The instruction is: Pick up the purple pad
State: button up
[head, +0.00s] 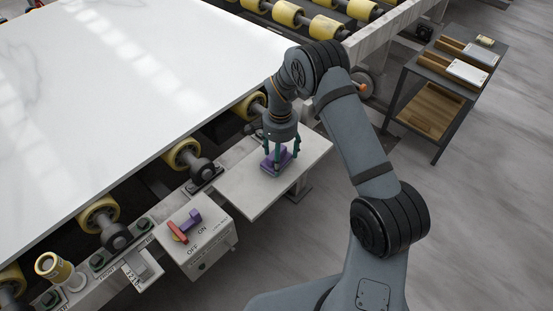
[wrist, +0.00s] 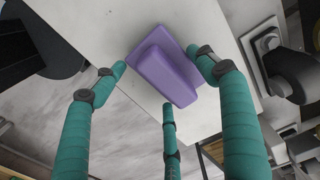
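The purple pad (head: 276,160) lies on a small light shelf beside the big slab. In the wrist view the pad (wrist: 163,70) shows a raised block along its top, like a handle. My gripper (head: 280,150) points down over it. In the wrist view its three green fingers (wrist: 165,95) are spread around the pad, one on each side and one at the near end. The fingers stand apart from one another; the fingertips look close to the pad, but I cannot tell whether any touches it. The gripper hides part of the pad in the head view.
The light shelf (head: 240,190) has bare room around the pad. A switch box (head: 197,240) with a red and purple handle stands to the lower left. A white slab (head: 120,80) rests on yellow rollers (head: 183,154). A cart (head: 445,72) stands at the right.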

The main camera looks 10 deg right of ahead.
jog(key=c, duration=0.6)
jog(key=shift+c, duration=0.6)
jog(key=shift+r, duration=0.1)
jog(key=shift+r, duration=0.55)
notch_tip(320, 180, up, 3)
jog(key=shift+w+b, duration=0.1)
jog(key=shift+b, duration=0.35)
jog(key=s+d+r+b, duration=0.1)
jog(key=s+d+r, duration=0.1)
jog(key=s, duration=0.3)
jog(key=s+d+r+b, duration=0.1)
jog(key=s+r, duration=0.3)
jog(key=s, duration=0.2)
jog(key=shift+s+d+r, duration=0.15)
jog(key=shift+d+r, duration=0.25)
